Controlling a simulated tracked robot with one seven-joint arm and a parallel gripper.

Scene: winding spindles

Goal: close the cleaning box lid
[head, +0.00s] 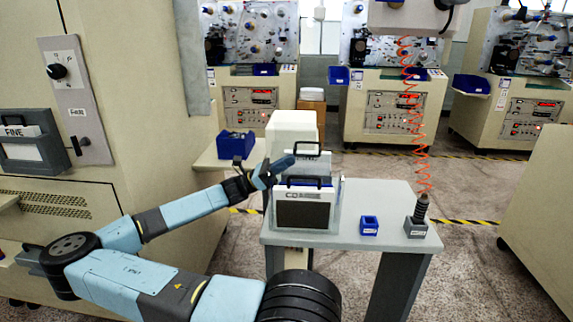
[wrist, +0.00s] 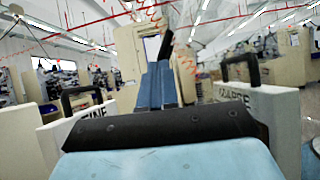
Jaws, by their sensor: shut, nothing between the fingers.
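My gripper (head: 286,163) is shut and empty, at the back left of the pale panels on the grey table. In the wrist view its blue fingers (wrist: 158,85) lie together in the middle of the picture. A pale panel with a dark front (head: 305,212) and a black handle stands upright at the table's left. A second black-handled piece stands behind it. A plain off-white block (head: 292,129) rises behind my gripper. I cannot tell which of these is the cleaning box lid, and my gripper partly covers this area.
The grey table (head: 390,200) also holds a small blue box (head: 369,226) and a grey holder (head: 416,229) under a red coiled hose (head: 408,100). A blue bin (head: 236,145) stands behind left. In the wrist view, panels marked FINE (wrist: 90,115) and COARSE (wrist: 250,110) flank my fingers.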

